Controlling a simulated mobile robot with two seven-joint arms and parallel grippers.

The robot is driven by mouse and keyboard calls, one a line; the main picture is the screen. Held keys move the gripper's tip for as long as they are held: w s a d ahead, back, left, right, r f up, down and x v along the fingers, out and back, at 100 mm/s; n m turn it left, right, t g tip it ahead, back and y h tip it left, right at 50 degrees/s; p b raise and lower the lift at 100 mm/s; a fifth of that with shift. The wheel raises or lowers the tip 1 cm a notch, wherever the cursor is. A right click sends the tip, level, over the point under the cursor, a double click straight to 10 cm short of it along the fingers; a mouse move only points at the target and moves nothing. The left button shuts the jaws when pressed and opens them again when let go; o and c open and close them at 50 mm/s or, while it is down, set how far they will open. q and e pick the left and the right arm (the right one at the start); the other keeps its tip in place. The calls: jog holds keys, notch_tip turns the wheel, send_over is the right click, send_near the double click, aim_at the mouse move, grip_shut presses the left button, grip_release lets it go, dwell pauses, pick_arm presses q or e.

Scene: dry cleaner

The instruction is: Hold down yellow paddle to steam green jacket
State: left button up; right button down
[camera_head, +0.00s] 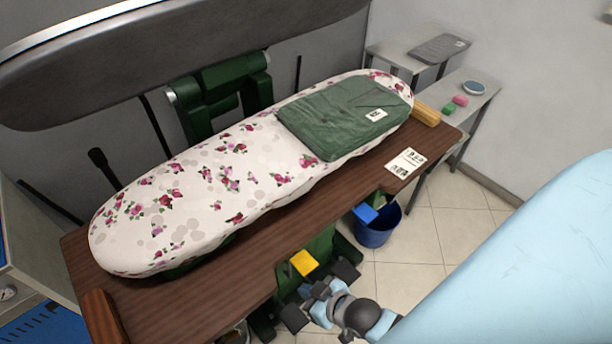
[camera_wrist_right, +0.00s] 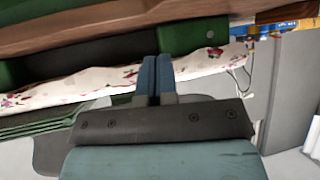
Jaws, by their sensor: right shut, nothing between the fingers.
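The yellow paddle (camera_head: 304,262) sits on the green base below the front edge of the brown wooden table. The green jacket (camera_head: 343,117) lies flat on the right part of the floral pressing board (camera_head: 190,205), with a white tag on it. My right gripper (camera_head: 310,291) is low in front of the table, close to the yellow paddle; I cannot tell if they touch. In the right wrist view its fingers (camera_wrist_right: 156,76) are together and empty; the paddle is not clear there. My left gripper is not in view.
The large grey press head (camera_head: 170,60) is raised behind the board. A blue paddle (camera_head: 365,213) is to the right, by a blue bucket (camera_head: 378,232). A paper label (camera_head: 405,163) lies on the table (camera_head: 250,262). A light blue surface fills the right foreground.

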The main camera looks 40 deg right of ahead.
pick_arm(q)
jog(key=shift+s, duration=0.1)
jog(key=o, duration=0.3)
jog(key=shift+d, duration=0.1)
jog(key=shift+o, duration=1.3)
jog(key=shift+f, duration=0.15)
pick_arm(e)
jog(key=w+a+n+g+y, duration=0.1)
jog(key=w+a+n+g, duration=0.2)
jog(key=w+n+g, duration=0.35)
pick_arm(q)
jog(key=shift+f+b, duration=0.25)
jog(key=shift+b, duration=0.3)
pick_arm(e)
jog(key=w+d+r+n+g+h, duration=0.2)
jog(key=w+d+n+g+h, duration=0.2)
jog(key=d+n, duration=0.5)
jog(key=shift+w+d+r, duration=0.2)
jog(key=shift+w+d, duration=0.25)
jog(key=shift+d, duration=0.4)
jog(key=shift+n+g, duration=0.25)
